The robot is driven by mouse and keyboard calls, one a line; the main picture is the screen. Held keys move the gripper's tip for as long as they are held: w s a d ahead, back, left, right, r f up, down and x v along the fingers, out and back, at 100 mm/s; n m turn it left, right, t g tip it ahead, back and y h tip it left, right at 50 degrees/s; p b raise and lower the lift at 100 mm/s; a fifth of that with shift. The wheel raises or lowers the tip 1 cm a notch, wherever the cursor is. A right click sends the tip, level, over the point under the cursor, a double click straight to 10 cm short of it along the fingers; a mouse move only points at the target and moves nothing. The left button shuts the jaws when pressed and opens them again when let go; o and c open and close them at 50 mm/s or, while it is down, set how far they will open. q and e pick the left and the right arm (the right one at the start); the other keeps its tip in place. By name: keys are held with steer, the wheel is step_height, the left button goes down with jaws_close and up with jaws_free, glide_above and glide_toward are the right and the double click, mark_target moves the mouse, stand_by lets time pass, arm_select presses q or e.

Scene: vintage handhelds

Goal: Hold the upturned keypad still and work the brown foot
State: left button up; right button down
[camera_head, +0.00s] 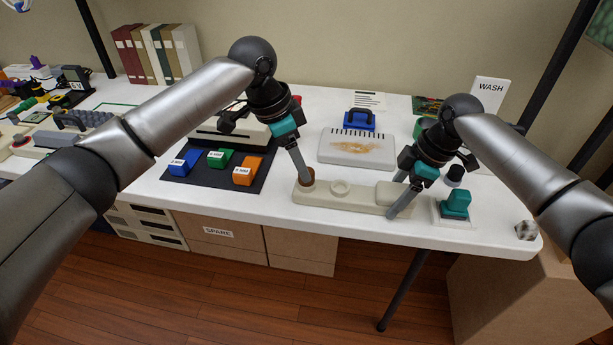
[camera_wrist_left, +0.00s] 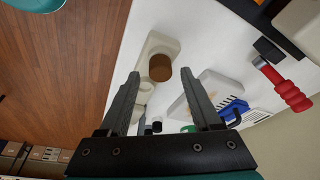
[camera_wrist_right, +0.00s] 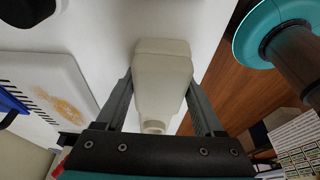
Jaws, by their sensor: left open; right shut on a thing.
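The upturned keypad (camera_head: 355,198) is a long beige body lying near the table's front edge. The brown foot (camera_head: 306,182) is a round piece at its left end, and it also shows in the left wrist view (camera_wrist_left: 160,68). A round beige ring (camera_head: 340,188) sits on the keypad to its right. My left gripper (camera_head: 307,178) is over the brown foot, its fingers open; in the left wrist view the foot is between and beyond the fingertips. My right gripper (camera_head: 402,196) is shut on the keypad's thick right end, which the right wrist view shows between the fingers (camera_wrist_right: 163,78).
A teal piece on a white base (camera_head: 455,205) stands right of the keypad. A stained pale case (camera_head: 357,148) lies behind it. A dark mat (camera_head: 222,182) with blue, green and orange blocks is to the left. A crumpled grey lump (camera_head: 525,230) is near the front right corner.

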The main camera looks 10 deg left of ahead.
arm_select(q)
steer(key=shift+x, duration=1.6)
jaws_close()
